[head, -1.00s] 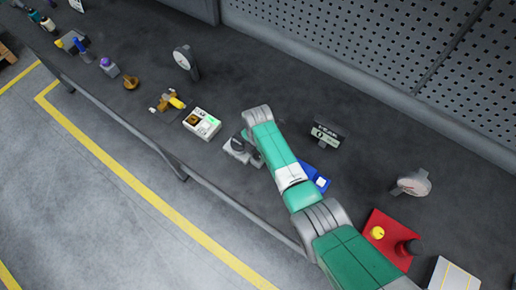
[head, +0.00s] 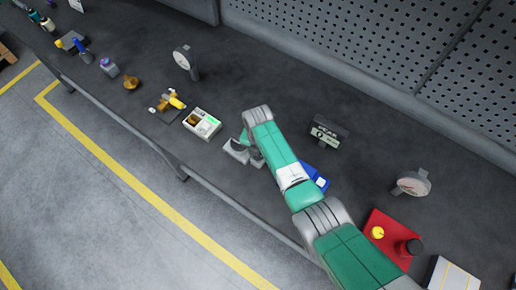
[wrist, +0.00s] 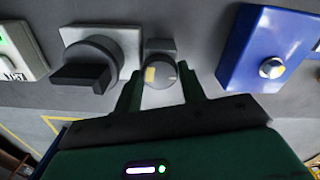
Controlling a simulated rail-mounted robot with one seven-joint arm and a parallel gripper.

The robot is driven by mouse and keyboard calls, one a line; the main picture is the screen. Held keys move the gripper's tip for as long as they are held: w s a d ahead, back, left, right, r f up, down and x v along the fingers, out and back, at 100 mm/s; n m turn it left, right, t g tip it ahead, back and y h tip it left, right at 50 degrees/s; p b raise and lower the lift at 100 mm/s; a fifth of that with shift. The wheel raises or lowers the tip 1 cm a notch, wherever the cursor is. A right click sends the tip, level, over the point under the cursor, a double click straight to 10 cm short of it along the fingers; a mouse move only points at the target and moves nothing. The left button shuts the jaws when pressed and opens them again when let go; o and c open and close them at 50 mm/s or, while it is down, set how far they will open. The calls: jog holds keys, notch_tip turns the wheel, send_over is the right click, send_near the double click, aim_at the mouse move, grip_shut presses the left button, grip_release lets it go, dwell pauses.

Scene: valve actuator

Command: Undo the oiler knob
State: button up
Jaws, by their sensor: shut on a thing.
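The oiler knob (wrist: 160,73) looks like a small round dark grey knob with a pale yellow mark, in the middle of the wrist view. It sits in front of a small grey block. My gripper (wrist: 160,80) has one finger on each side of it and is shut on it. The fingertips partly cover its sides. In the head view my green and grey arm reaches down to the bench and hides the knob and most of the gripper.
A grey plate (wrist: 101,42) with a big dark rotary handle (wrist: 84,65) stands close left of the gripper. A blue box (wrist: 268,45) with a silver button is at right.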

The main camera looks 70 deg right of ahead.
jog(key=o, duration=1)
notch_tip(320, 180, up, 8)
jog(key=shift+f+p, duration=0.1)
jog(key=shift+p, duration=0.45)
